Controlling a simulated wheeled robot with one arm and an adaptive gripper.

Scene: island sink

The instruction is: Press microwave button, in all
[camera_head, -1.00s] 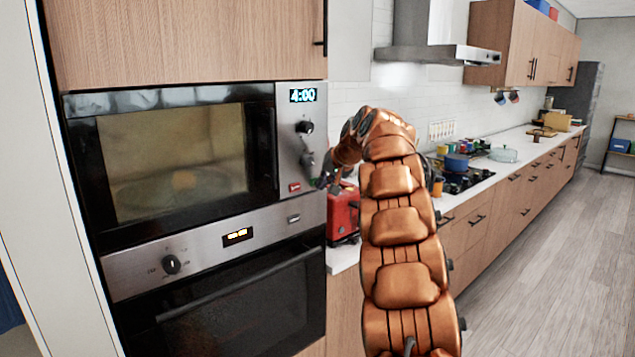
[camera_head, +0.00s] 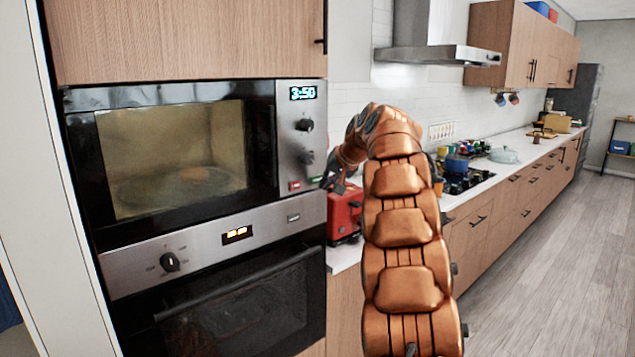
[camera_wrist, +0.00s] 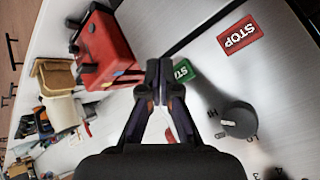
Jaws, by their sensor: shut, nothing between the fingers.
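The microwave (camera_head: 80,160) is built into the cabinet at left, its door shut and its display (camera_head: 303,93) reading 3:50. Low on its steel panel are a red button (camera_head: 295,185) and a green button (camera_head: 313,182). In the wrist view the red STOP button (camera_wrist: 239,36) is in full sight, and the green button (camera_wrist: 182,70) is partly hidden behind my fingertips. My gripper (camera_head: 329,180) is shut and empty, just right of the green button. Its fingertips also show in the wrist view (camera_wrist: 158,72). I cannot tell whether they touch the panel.
Two dials (camera_head: 305,125) sit above the buttons; the lower one shows close in the wrist view (camera_wrist: 240,120). A red appliance (camera_head: 343,214) stands on the counter right beside my gripper. An oven (camera_head: 230,310) is below the microwave. The floor at right is clear.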

